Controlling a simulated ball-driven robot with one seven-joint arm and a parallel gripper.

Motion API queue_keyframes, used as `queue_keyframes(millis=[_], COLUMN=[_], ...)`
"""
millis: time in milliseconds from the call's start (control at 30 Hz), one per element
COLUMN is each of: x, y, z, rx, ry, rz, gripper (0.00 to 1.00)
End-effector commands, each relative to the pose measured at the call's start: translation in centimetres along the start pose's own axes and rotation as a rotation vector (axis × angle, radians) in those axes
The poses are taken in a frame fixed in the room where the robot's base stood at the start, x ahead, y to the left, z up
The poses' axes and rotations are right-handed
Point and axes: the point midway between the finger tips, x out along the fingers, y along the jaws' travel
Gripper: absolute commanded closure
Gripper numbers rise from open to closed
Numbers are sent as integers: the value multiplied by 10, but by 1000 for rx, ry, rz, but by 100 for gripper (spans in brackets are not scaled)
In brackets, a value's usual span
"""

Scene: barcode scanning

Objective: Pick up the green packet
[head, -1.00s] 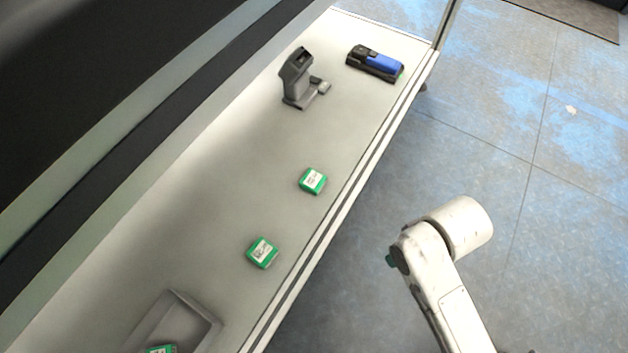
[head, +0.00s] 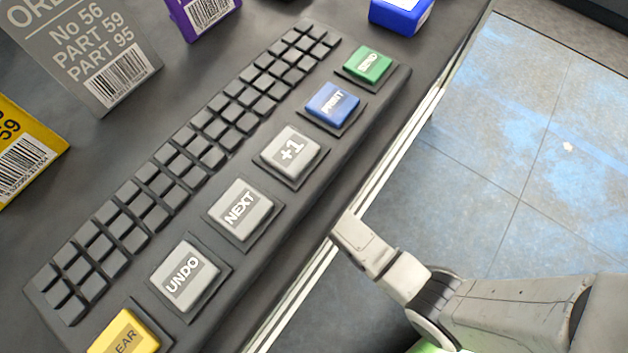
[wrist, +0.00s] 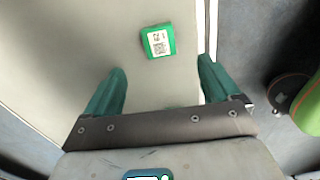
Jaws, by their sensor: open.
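In the wrist view a green packet (wrist: 158,41) with a white label and a printed code lies on a pale counter (wrist: 80,50). My gripper (wrist: 161,66) is open, its two green fingers spread apart with nothing between them. The packet appears just beyond the fingertips, roughly in line with the gap; its height below them is hard to tell. In the head view no green packet can be made out, and my fingers are not clearly visible there.
The head view shows a dark keyboard (head: 215,120) with large keys, including a green key (head: 369,65) and a blue key (head: 331,104). Upright cards with barcodes, one grey (head: 85,45) and one yellow (head: 25,150), stand behind. Open floor (head: 540,130) lies right.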

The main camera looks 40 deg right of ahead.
Motion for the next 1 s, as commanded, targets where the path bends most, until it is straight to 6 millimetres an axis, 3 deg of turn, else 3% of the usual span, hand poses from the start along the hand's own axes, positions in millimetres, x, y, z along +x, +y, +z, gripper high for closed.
queue_keyframes(millis=[333, 667, 1000], x=[46, 66, 108], y=[2, 1, 1], z=[-1, -2, -5], rx=[-33, -31, -31], ry=[2, 1, 1], rz=[-4, -3, -2], gripper=[11, 11, 11])
